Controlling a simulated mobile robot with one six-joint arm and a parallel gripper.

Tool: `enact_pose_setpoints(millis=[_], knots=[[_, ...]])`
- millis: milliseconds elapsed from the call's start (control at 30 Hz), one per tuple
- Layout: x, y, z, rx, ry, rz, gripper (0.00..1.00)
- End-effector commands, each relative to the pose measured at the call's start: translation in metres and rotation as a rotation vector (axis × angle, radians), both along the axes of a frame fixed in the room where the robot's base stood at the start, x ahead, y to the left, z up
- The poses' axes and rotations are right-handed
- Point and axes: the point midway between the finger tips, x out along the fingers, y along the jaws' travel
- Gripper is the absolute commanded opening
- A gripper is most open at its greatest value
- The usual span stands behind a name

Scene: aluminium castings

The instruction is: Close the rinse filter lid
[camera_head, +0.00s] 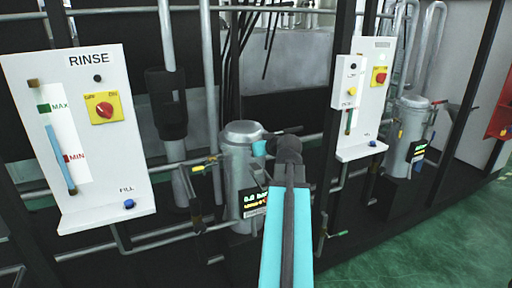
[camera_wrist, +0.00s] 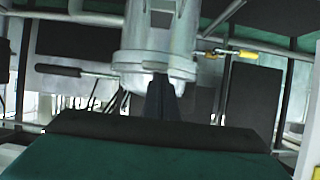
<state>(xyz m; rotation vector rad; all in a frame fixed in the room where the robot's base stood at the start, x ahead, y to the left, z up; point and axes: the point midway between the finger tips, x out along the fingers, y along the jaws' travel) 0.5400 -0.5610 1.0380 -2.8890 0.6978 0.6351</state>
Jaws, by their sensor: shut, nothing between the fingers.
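The rinse filter is a grey upright canister (camera_head: 240,172) in the middle of the head view. Its domed metal lid (camera_head: 242,131) sits on top and looks down on the canister. In the wrist view, which looks upside down, the canister (camera_wrist: 160,20) hangs from the top with the lid (camera_wrist: 140,65) below it. A lever with a black handle (camera_wrist: 57,70) reaches sideways near the lid. My gripper (camera_wrist: 160,90) is shut and empty, its dark fingers in front of the lid; I cannot tell whether they touch. In the head view my arm largely hides the gripper.
The RINSE panel (camera_head: 85,150) stands left, with a red-yellow switch (camera_head: 104,108). A second panel (camera_head: 363,100) and a similar canister (camera_head: 405,135) stand right. Pipes and dark posts surround the filter; a yellow-handled valve (camera_wrist: 240,54) is close by. Green floor (camera_head: 440,225) lies open at right.

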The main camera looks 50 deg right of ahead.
Motion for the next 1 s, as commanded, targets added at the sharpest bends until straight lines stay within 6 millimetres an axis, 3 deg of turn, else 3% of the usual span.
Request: enact_pose_setpoints(millis=[67,367,433,900,1000], knots=[[-0.002,0.003,-0.004,0.009,0.023,0.007,0.00],[0.002,0.003,0.045,-0.006,-0.005,0.001,0.00],[-0.011,0.009,0.040,-0.005,-0.005,-0.001,0.00],[-0.066,0.038,0.057,-0.007,-0.009,-0.001,0.00],[-0.067,0.038,0.057,-0.007,-0.009,0.001,0.00]])
